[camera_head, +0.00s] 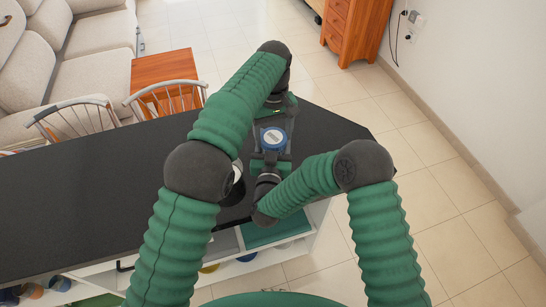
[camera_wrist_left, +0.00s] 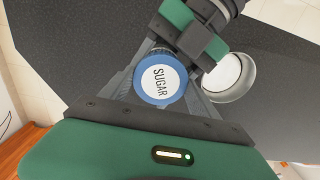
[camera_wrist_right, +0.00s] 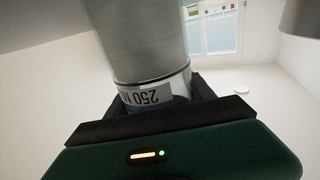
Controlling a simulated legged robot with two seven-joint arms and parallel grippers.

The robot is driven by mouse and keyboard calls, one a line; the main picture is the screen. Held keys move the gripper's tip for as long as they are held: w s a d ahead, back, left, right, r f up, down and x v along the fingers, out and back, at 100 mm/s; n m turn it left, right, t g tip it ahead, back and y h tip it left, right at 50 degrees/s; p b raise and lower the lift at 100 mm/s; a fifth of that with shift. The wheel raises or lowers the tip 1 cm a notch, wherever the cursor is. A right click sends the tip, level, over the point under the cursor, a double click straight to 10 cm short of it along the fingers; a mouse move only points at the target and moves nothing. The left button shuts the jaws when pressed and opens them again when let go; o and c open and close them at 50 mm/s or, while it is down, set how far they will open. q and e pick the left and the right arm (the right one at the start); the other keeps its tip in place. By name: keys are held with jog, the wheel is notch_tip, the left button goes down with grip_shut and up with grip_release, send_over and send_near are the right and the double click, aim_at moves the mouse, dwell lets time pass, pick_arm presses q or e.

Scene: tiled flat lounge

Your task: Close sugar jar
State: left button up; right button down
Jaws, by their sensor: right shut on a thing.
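The sugar jar's blue lid (camera_head: 273,138) has a round white label and shows between my two grippers at the counter's far right end. In the left wrist view the lid (camera_wrist_left: 159,80) reads SUGAR. My left gripper (camera_head: 274,122) reaches over from the far side. Its fingers are spread on either side of the lid, with no clear grip. My right gripper (camera_head: 270,158) comes from the near side and is shut on the jar. The seam between lid and jar is hidden.
An open round container with white contents (camera_wrist_left: 226,74) stands on the dark counter (camera_head: 90,195) beside my right gripper. It is partly hidden by my left arm in the head view. The counter's left part is clear. Chairs (camera_head: 165,98) stand beyond it.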

pick_arm(q)
jog(key=shift+d, duration=0.1)
jog(key=c, duration=0.9)
jog(key=m, duration=0.6)
jog(key=o, duration=1.5)
jog(key=shift+r, duration=0.1)
notch_tip(320, 180, up, 4)
jog(key=shift+r, duration=0.15)
jog(key=shift+r+n, duration=0.8)
jog(key=shift+r, duration=1)
jog(key=shift+c, duration=0.2)
